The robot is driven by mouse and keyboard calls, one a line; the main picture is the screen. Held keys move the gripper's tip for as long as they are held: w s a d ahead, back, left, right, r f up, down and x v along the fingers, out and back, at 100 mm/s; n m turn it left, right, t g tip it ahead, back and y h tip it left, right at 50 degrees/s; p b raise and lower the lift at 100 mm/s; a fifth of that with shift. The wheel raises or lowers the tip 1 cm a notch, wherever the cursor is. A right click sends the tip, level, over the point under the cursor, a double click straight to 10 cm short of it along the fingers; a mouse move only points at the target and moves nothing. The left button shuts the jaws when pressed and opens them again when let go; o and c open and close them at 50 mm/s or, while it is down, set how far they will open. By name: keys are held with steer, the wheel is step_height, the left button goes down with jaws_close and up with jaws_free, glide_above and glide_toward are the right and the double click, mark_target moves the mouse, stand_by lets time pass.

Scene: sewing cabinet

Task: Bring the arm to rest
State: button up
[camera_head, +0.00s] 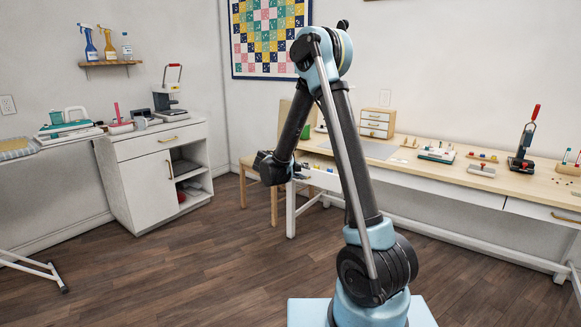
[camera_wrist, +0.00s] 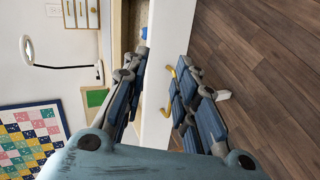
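My arm rises in the middle of the head view and bends down to the left. My gripper (camera_head: 298,172) hangs in front of the left end of the long sewing table. In the wrist view my gripper (camera_wrist: 166,62) is open, its two blue-grey finger sets well apart with nothing held between them. A white drawer front (camera_wrist: 160,65) shows beyond and between the fingers. Its yellow handle (camera_wrist: 168,102) is close to the right fingers and partly hidden by them. I cannot tell whether they touch.
The long table (camera_head: 470,168) runs along the right wall with a small drawer box (camera_head: 377,123) and a black press (camera_head: 523,150). A white cabinet (camera_head: 143,183) stands left, an ironing board (camera_head: 18,150) at far left. The wooden floor (camera_head: 190,255) between is clear.

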steer(key=s+d+r+m+g+y, duration=0.2)
steer(key=s+d+r, duration=0.1)
steer(key=s+d, duration=0.6)
steer(key=s+d+r+m+g+y, duration=0.1)
steer(key=s+d+r+m+g, duration=0.15)
steer(key=s+d, duration=0.65)
steer(key=s+a+f+m+g+y, duration=0.1)
steer(key=s+f+m+y, duration=0.1)
steer(key=s, duration=1.2)
steer(key=s+a+f+m+g+y, duration=0.2)
steer(key=s+f+y, duration=0.1)
steer(key=s, duration=1.2)
steer(key=shift+s+a+f+y, duration=0.15)
steer(key=shift+a+f+y, duration=0.15)
steer(key=shift+f, duration=0.6)
steer(key=shift+w+f, duration=0.2)
steer(key=shift+w, duration=0.25)
